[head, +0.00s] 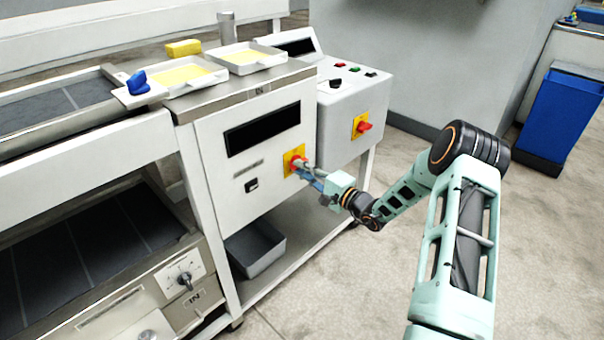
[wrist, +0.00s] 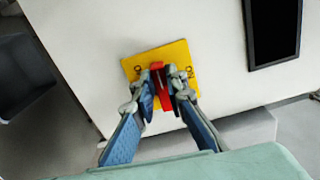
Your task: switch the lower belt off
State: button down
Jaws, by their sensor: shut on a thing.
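The red rotary handle (wrist: 157,66) sits on a square yellow plate (wrist: 181,50) on a white front panel. My gripper (wrist: 163,88) is shut on this handle, one blue-grey finger on each side. In the head view my gripper (head: 304,168) reaches the yellow plate (head: 289,157) from the right, below a dark display, and mostly hides the handle. The lower belt (head: 85,245) is the dark surface at lower left; I cannot tell whether it runs.
A second red switch (head: 364,126) on yellow sits on the control box at right. A small black rocker (head: 251,185) is left of my gripper. A dial (head: 184,280) is beside the lower belt. A grey bin (head: 255,248) stands on the shelf below.

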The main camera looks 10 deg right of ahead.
jog(key=shift+f+n, duration=0.1)
jog(key=shift+n, duration=0.3)
jog(key=c, duration=1.9)
grip_release()
jog(key=shift+c, duration=0.2)
jog(key=v, duration=1.2)
jog(key=shift+a, duration=0.1)
